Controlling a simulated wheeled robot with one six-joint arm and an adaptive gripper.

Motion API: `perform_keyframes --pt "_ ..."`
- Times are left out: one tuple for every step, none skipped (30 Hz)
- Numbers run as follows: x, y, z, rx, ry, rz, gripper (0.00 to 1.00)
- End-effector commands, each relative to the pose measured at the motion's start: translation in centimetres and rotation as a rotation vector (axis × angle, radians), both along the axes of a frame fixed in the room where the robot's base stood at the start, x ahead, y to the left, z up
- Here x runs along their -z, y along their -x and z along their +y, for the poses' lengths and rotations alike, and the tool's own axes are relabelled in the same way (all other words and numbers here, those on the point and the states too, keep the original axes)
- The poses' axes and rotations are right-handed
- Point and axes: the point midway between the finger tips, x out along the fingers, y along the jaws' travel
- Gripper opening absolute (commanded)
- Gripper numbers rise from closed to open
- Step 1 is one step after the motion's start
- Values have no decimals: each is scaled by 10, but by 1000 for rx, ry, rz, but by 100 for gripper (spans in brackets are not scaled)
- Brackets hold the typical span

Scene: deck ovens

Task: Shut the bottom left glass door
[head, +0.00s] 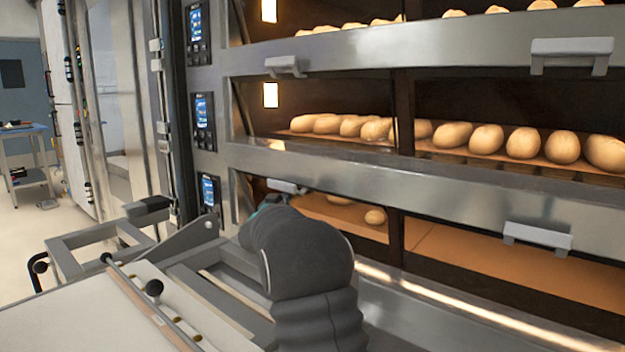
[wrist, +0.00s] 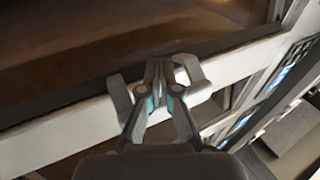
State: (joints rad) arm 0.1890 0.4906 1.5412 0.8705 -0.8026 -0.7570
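The bottom left glass door (wrist: 110,42) shows in the wrist view as dark brownish glass beside a pale metal rail. Its grey bracket handle (wrist: 190,73) stands out from this rail. My gripper (wrist: 160,68) is at the handle, between its two end posts. The fingers have teal pads and their tips are nearly together; they look shut, with no clear grip around the bar. In the head view, a grey handle (head: 287,186) shows just past my arm above the bottom left opening. My arm hides the gripper and much of that door there. I cannot tell how far the door stands open.
The middle deck holds several loaves (head: 523,142); more lie on the top deck. A small loaf (head: 375,216) lies inside the bottom left deck. Blue control screens (head: 209,190) line the oven's left side. A blue table (head: 22,135) stands far left, with open floor near it.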

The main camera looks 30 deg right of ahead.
Motion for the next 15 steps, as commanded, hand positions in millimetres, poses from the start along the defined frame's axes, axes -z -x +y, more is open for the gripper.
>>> perform_keyframes --pt "-3 0 1 -1 0 1 0" --pt "-4 0 1 -1 0 1 0" --pt "-2 0 1 -2 0 3 0" --pt "-1 0 1 -2 -1 4 0" --pt "-1 0 2 -2 -1 4 0" --pt "0 1 3 -2 -1 4 0" --pt "1 2 5 -3 -1 4 0" --pt "2 4 6 -3 -1 4 0" --pt "4 6 9 -4 -2 5 0" --pt "4 8 11 -4 -2 5 0" --pt "5 10 12 -4 -1 5 0" --pt "6 12 15 -3 -1 4 0" --pt "7 14 16 -3 -2 5 0" --pt "7 16 18 -3 -2 5 0" --pt "8 18 20 -3 -2 5 0"
